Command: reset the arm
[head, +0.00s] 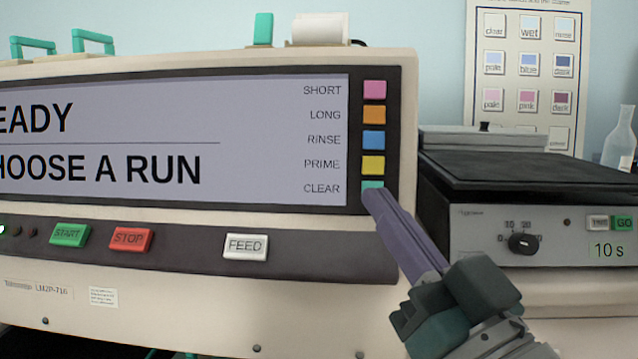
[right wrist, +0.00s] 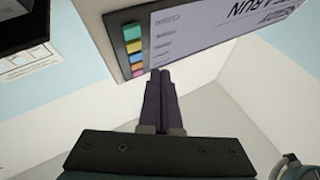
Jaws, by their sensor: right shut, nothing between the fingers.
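My right gripper (head: 372,194) is shut and empty. In the head view its fingertips overlap the lower part of the teal CLEAR button (head: 373,185) on the staining machine (head: 408,120). I cannot tell whether they touch it. In the right wrist view the closed fingers (right wrist: 160,74) point toward the machine's screen (right wrist: 215,25) and its column of coloured buttons (right wrist: 134,47). The screen in the head view (head: 150,125) reads "EADY" and "HOOSE A RUN", cut off at the left. My left gripper is not in view.
Below the screen are START (head: 70,235), STOP (head: 131,239) and FEED (head: 246,246) buttons. At the right stands a grey device (head: 530,225) with a black top, a dial and a "10 s" label. A glass flask (head: 620,140) and a wall chart (head: 527,45) are behind it.

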